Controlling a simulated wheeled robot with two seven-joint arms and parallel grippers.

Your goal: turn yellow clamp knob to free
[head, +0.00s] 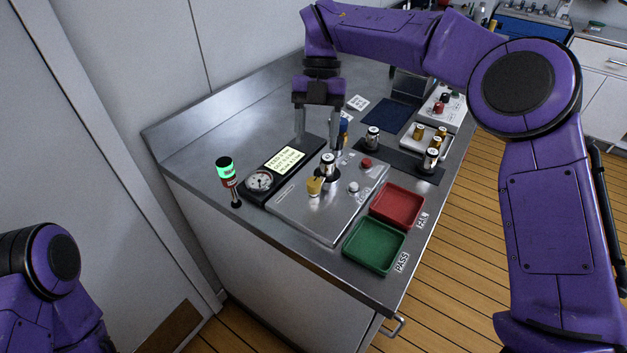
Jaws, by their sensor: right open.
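The yellow clamp knob (314,187) sits on the front left part of the metal fill panel (295,208). A silver and black capped cylinder (328,168) stands upright on the panel just behind the knob. My right gripper (319,139) points down above the back of the panel, behind and above the knob and apart from it. Its two fingers are spread, with nothing seen between them. My left gripper is out of view; only part of my left arm shows at the lower left.
A gauge with a lit display (287,160) and a green-lit lamp post (227,178) stand left of the panel. Red (420,208) and green (349,258) trays lie to its right and front. Several capped cylinders stand on a dark strip (400,163) behind. The left back of the bench is clear.

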